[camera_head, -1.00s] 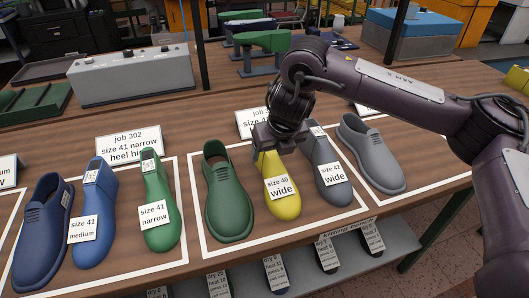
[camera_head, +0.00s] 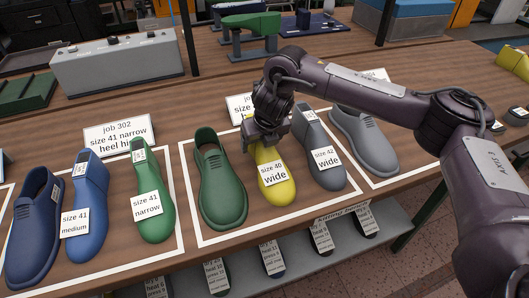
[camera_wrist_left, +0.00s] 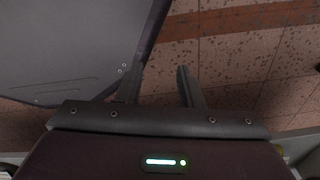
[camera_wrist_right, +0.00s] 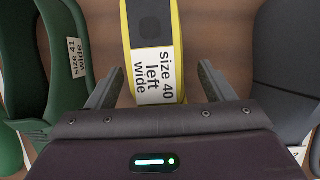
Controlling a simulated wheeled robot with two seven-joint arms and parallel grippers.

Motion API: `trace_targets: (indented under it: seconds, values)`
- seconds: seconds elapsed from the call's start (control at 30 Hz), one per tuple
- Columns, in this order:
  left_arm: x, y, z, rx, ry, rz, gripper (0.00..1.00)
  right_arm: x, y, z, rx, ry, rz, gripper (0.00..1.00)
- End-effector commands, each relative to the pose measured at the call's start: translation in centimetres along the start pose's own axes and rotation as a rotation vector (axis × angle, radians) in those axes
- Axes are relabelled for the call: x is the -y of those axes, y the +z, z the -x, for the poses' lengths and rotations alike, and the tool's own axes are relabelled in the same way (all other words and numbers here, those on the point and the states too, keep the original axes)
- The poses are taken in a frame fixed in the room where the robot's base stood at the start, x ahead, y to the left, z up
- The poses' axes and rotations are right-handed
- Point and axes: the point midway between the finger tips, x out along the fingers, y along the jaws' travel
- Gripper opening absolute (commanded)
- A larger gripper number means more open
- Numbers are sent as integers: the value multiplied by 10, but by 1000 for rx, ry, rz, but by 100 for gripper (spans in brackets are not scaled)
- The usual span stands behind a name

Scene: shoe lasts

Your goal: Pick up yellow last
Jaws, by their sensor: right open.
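The yellow last (camera_head: 273,185) stands on the table between a green shoe and a grey last, with a "size 40 wide" label on its front. My right gripper (camera_head: 264,146) is over the rear, upper end of the yellow last and hides part of it. In the right wrist view, the yellow last (camera_wrist_right: 154,30) with its "size 40 left wide" label lies between the two spread fingers of my right gripper (camera_wrist_right: 161,80), with gaps on both sides. My left gripper (camera_wrist_left: 158,82) is open and empty above the floor, away from the lasts.
The green shoe (camera_head: 218,185) is close on the left and the grey last (camera_head: 322,155) close on the right. A grey shoe (camera_head: 365,140) stands farther right. A job sign (camera_head: 240,106) stands behind the yellow last.

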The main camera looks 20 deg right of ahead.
Motion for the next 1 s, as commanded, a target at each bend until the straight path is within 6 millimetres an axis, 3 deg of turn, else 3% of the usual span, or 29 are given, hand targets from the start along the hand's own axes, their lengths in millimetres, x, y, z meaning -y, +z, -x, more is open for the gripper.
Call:
trace_targets:
  seconds: [0.07,0.57,1.0]
  values:
    - [0,0,0,0,0,0,34,0,0,0,0,0,0,73]
    - [-1,11,0,16,1,1,34,0,0,0,0,1,0,7]
    - [-1,11,-2,16,1,1,34,-1,6,11,6,3,-1,7]
